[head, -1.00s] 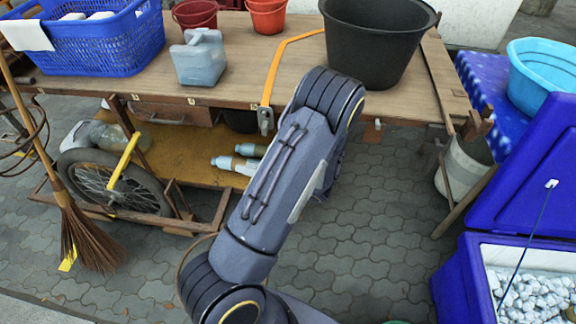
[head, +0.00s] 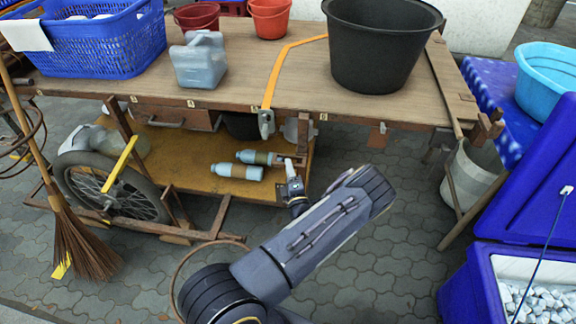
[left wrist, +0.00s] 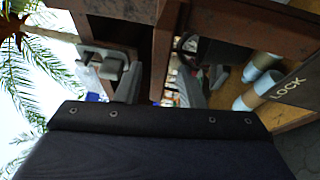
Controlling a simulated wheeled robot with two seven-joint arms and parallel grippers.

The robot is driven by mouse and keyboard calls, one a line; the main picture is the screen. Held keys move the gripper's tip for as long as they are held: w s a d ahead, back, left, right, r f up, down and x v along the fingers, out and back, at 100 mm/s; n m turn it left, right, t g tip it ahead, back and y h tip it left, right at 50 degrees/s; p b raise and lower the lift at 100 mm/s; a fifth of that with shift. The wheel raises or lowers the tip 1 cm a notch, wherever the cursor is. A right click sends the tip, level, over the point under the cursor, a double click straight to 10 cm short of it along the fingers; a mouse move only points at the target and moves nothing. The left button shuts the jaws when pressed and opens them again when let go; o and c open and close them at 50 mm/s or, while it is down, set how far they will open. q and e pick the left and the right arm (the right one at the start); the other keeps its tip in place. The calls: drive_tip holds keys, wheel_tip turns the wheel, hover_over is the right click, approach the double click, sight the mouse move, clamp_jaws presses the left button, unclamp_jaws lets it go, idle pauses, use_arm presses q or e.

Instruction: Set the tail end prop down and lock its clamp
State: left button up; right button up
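A brown wooden post (head: 303,132) hangs below the tabletop at the right end of the lower shelf; I cannot tell for sure that it is the tail end prop. My left gripper (head: 290,164) is low beside this end, its fingertips near a small brown-and-pale fitting. In the left wrist view, one grey finger shows on each side of a brown wooden upright (left wrist: 161,45), with gaps; the gripper (left wrist: 150,80) looks open. A dark panel lettered LOCK (left wrist: 289,89) shows at right. My right gripper is not in view.
The wooden cart top (head: 240,85) carries a blue basket (head: 100,50), a jug (head: 198,62) and a black tub (head: 375,50). Bottles (head: 237,172) lie on the lower shelf (head: 190,150). A blue cooler (head: 462,290) stands at right. Paving (head: 400,240) is clear between.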

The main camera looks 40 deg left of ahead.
use_arm(q)
drive_tip(key=shift+x, duration=1.15)
clamp_jaws()
